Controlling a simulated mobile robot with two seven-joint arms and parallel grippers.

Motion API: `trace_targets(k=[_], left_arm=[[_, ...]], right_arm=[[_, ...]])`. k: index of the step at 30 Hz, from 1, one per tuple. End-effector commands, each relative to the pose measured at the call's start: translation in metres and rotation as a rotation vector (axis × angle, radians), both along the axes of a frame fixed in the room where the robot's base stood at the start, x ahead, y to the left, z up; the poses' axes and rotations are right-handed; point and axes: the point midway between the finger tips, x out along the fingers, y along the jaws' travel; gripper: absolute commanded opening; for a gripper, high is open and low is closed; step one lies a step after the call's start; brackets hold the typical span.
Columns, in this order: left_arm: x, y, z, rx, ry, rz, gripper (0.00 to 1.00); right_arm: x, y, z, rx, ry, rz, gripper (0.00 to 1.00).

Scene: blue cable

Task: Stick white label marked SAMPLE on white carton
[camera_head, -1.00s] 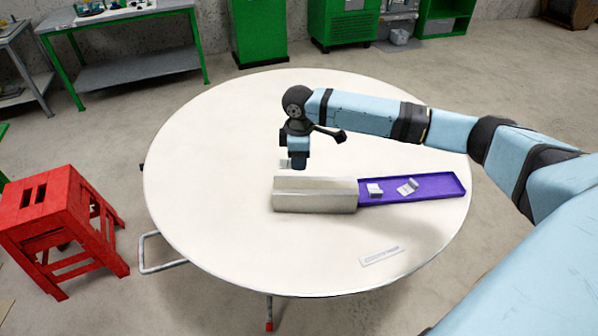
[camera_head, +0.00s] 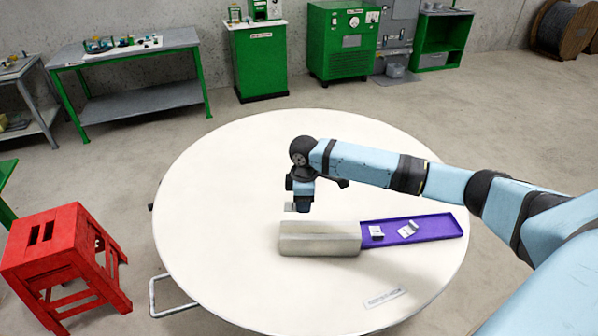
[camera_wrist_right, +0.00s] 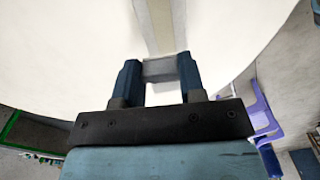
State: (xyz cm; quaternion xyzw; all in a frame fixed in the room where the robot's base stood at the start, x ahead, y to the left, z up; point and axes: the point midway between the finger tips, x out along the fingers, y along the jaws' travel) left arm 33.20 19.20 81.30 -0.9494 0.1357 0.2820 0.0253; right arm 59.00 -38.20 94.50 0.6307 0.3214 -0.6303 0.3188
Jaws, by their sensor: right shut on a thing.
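The white carton (camera_head: 320,240) lies on the round table, long side toward me. My right gripper (camera_head: 291,207) is just behind the carton's left end and above the table. It is shut on a small pale piece, which shows between the two blue fingers in the right wrist view (camera_wrist_right: 158,69). It looks like the label, but no print is readable. A pale band ahead of the fingers in that view looks like the carton (camera_wrist_right: 157,25). My left gripper is not in view.
A purple tray (camera_head: 440,229) joins the carton's right end and holds two small pale pieces (camera_head: 408,229). A flat pale strip with faint marks (camera_head: 383,298) lies at the table's front right. The table's left side is clear. A red stool (camera_head: 60,255) stands left of the table.

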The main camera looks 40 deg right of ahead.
Motion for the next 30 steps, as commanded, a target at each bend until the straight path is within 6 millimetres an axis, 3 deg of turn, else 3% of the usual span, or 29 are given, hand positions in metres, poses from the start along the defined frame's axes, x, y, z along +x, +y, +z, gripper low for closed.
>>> trace_targets(k=[5, 14, 22, 24, 30], left_arm=[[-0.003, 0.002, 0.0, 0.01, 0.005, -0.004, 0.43], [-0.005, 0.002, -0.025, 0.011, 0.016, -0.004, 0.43], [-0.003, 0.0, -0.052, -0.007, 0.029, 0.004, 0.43], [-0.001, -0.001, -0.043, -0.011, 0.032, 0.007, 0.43], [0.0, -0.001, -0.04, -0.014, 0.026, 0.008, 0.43]], right_arm=[[-0.006, -0.004, -0.018, -0.005, 0.0, 0.004, 0.13], [-0.006, -0.004, -0.034, -0.005, -0.001, 0.005, 0.13], [-0.006, -0.004, -0.06, -0.006, -0.002, 0.004, 0.13], [-0.006, -0.004, -0.06, -0.006, 0.001, 0.003, 0.13], [-0.006, -0.004, -0.073, -0.005, 0.0, 0.004, 0.13]])
